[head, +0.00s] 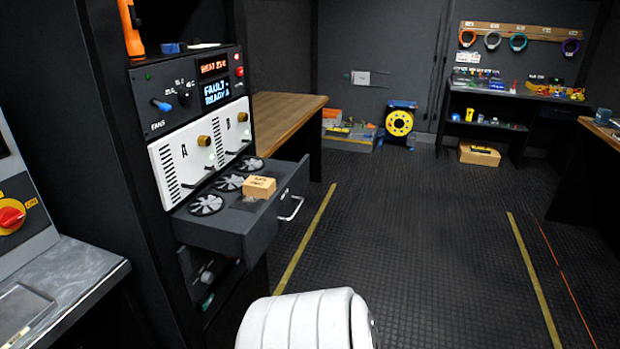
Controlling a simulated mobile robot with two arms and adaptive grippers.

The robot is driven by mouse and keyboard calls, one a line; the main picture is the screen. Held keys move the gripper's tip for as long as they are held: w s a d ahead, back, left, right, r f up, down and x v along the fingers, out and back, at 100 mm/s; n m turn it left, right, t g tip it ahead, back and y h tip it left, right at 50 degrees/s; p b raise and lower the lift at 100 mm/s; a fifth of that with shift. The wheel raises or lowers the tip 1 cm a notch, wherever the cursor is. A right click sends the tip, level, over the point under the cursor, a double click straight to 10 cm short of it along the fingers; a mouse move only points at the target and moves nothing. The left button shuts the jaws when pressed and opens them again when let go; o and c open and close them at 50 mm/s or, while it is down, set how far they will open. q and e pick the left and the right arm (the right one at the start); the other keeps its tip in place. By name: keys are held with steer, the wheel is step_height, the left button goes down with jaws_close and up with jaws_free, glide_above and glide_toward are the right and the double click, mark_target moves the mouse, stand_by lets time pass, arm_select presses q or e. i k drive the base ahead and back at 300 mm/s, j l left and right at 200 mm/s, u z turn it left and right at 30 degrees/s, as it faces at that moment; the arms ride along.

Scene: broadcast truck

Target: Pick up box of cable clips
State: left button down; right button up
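A small cardboard box (258,188) with dark print on its top sits on the pulled-out drawer of the rack at left. The print is too small to read, so I cannot tell if it is the box of cable clips. The open drawer (232,236) has several round fans in its top and a silver handle at its right end. A larger cardboard box (478,155) stands on the floor under the far shelf unit. Neither gripper is in view; only a white rounded part of my own body shows at the bottom.
The open drawer juts into the aisle. A wooden counter (282,112) stands behind it. A yellow cable reel (399,123) and crates (349,141) are at the back. A metal worktop (62,285) is at left. The dark floor (420,240) in the middle is clear.

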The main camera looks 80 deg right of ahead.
mark_target(257, 186)
steer(key=z, duration=2.4)
